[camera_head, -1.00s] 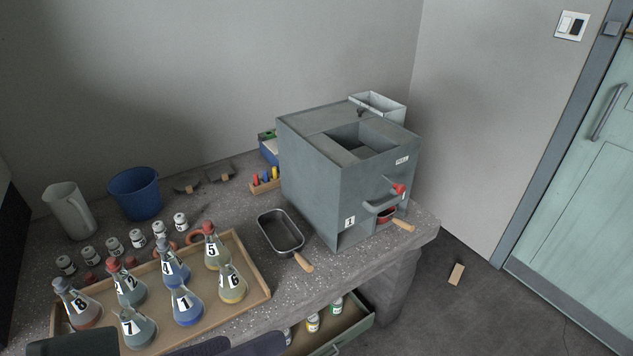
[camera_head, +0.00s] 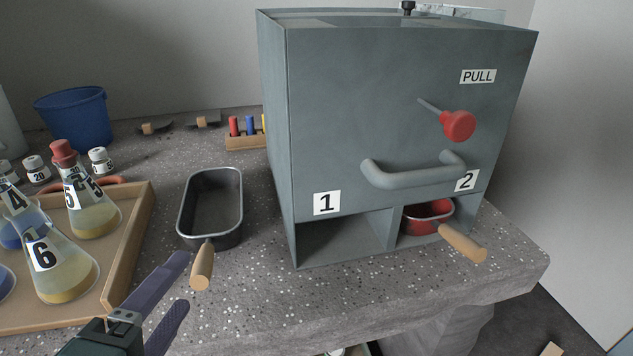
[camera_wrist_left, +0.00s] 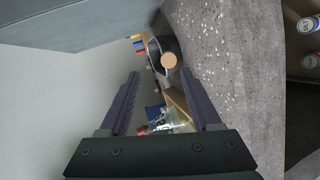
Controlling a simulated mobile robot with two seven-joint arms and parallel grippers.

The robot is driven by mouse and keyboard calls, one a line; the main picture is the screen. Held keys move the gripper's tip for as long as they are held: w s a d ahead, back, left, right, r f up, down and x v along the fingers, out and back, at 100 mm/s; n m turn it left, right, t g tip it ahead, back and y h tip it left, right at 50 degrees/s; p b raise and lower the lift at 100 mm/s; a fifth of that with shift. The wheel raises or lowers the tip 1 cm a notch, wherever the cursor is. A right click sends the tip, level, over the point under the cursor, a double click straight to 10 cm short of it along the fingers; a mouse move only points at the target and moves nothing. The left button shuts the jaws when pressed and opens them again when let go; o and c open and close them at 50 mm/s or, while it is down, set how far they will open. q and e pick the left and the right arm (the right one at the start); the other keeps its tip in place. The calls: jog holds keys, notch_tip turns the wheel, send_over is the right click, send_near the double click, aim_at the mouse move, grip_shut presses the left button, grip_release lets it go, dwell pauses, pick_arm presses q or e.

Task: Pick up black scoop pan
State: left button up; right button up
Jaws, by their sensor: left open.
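The black scoop pan (camera_head: 211,207) is an oblong dark metal pan with a pale rim, standing on the bench left of the grey box. Its wooden handle (camera_head: 202,266) points toward the bench's front edge. My left gripper (camera_head: 183,282) is open and empty, just left of and in front of the handle end, apart from it. In the left wrist view the handle's round end (camera_wrist_left: 168,61) shows beyond and between my open left gripper's fingers (camera_wrist_left: 165,95), with the dark pan partly behind it. My right gripper is not in view.
The grey box (camera_head: 390,120) stands right of the pan, with a red pan (camera_head: 428,216) in compartment 2; compartment 1 looks empty. A wooden tray (camera_head: 128,245) with several flasks lies to the left. A blue bucket (camera_head: 75,118) stands behind. The bench front is clear.

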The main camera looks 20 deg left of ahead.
aim_at(206, 256)
pick_arm(q)
jog(key=shift+w+a+f, duration=0.15)
jog(key=shift+w+f, duration=0.1)
jog(key=shift+f, duration=0.4)
jog(key=x, duration=0.3)
jog(key=shift+w+a+f, duration=0.1)
jog(key=shift+w+a, duration=0.15)
jog(key=shift+a, duration=0.15)
jog(key=x, duration=0.2)
jog(key=b+x, duration=0.1)
jog(key=x, duration=0.1)
jog(key=shift+w+d+f, duration=0.1)
jog(key=shift+w+f, duration=0.15)
jog(key=shift+f, duration=0.05)
jog(key=shift+w+b, duration=0.3)
jog(key=shift+w, duration=0.15)
grip_shut()
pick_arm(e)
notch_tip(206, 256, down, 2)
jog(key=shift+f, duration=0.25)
